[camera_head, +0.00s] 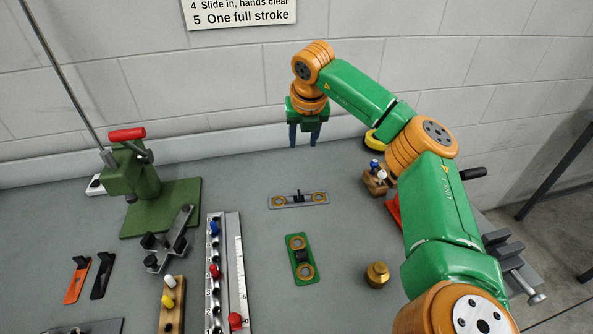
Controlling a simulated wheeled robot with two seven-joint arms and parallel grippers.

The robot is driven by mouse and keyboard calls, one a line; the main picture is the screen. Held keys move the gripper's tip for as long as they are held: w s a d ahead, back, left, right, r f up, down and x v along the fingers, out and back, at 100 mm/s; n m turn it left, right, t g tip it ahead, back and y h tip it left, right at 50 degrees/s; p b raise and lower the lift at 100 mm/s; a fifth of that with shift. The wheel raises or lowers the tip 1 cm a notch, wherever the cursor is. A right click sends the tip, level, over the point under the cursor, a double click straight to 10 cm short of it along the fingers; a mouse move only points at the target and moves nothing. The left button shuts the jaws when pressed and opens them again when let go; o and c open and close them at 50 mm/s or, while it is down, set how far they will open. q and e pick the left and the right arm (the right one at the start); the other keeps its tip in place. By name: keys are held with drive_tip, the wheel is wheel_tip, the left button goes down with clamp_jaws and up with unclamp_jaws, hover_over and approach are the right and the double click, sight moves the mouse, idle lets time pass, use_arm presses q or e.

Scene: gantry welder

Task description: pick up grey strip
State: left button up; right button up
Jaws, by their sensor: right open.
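A grey strip (299,204) lies flat on the grey table, in the middle of the view. It has a brass-coloured ring near each end and a small black upright piece at its centre. My right gripper (304,142) hangs above the table toward the back wall, fingers pointing down. It is open and empty, and appears above and apart from the strip in the picture. My left gripper is not in view.
A green plate (290,244) with two rings lies in front of the strip, and a brass knob (377,274) to its right. A green press (133,178), pegged rail (213,305) and wooden peg block (377,181) stand around. The table around the strip is clear.

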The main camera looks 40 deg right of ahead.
drive_tip(key=b, duration=1.2)
approach(299, 192)
drive_tip(key=f, duration=0.2)
drive_tip(key=shift+w+d+f+p, duration=0.4)
drive_tip(key=shift+f+p, duration=0.05)
drive_tip(key=shift+p, duration=0.05)
drive_tip(key=p+x, duration=0.1)
drive_tip(key=x, duration=0.4)
drive_tip(key=shift+w+f, duration=0.25)
clamp_jaws()
